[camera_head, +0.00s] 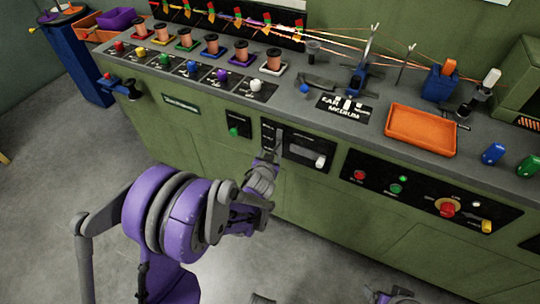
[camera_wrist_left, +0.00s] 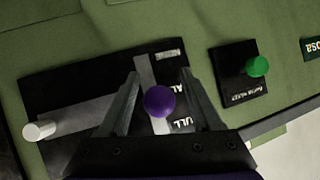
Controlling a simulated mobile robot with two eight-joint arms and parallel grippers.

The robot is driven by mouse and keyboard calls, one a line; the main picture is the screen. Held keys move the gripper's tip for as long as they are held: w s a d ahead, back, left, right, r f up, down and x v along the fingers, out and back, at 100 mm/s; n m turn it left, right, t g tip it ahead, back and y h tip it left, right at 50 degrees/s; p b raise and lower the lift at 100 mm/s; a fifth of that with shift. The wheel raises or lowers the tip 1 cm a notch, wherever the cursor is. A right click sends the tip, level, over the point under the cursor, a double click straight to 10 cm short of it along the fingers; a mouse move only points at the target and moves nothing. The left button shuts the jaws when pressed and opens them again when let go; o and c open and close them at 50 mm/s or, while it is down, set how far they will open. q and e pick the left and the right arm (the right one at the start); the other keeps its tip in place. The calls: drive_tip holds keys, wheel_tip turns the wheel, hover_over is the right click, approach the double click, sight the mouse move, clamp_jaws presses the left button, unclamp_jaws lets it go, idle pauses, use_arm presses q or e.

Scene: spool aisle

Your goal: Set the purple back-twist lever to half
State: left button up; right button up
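The purple lever knob (camera_wrist_left: 159,101) shows in the left wrist view, on a pale slotted track on a black panel (camera_wrist_left: 70,75). Partly covered white words stand beside the track; the knob appears level with the gap between the "ALF" and "ULL" lettering, but its exact setting is hard to tell. My left gripper (camera_wrist_left: 160,90) is open, with one finger on each side of the knob and visible gaps. In the head view my left gripper (camera_head: 268,158) is at the panel and hides the knob. Grey and purple parts at the bottom edge (camera_head: 392,297) look like my right gripper, mostly cut off.
A white-handled lever (camera_head: 320,161) is right of the left gripper, and a green knob (camera_head: 233,131) is left of it. Spools (camera_head: 241,49), an orange tray (camera_head: 421,130) and tools stand on the bench top. The floor in front is clear.

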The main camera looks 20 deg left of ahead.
use_arm(q)
drive_tip(key=p+v, duration=0.1)
drive_tip(key=v, duration=1)
drive_tip(key=shift+p, duration=0.3)
use_arm(e)
drive_tip(key=shift+r, duration=0.95)
use_arm(q)
drive_tip(key=shift+f, duration=0.1)
drive_tip(key=s+d+r+g+h, duration=0.15)
drive_tip(key=s+g, duration=0.25)
drive_tip(key=s, duration=0.7)
drive_tip(key=s+d+r+g+h, duration=0.1)
drive_tip(key=s+d+g, duration=0.15)
drive_tip(key=s, duration=0.95)
wheel_tip(320, 180, up, 14)
drive_tip(key=w+p, duration=0.2)
drive_tip(key=p, duration=1)
drive_tip(key=shift+a+r+p, duration=0.2)
drive_tip(key=shift+a+p, duration=0.05)
drive_tip(key=shift+p, duration=0.15)
use_arm(e)
wheel_tip(320, 180, up, 14)
drive_tip(key=w, duration=0.2)
drive_tip(key=shift+t, duration=0.3)
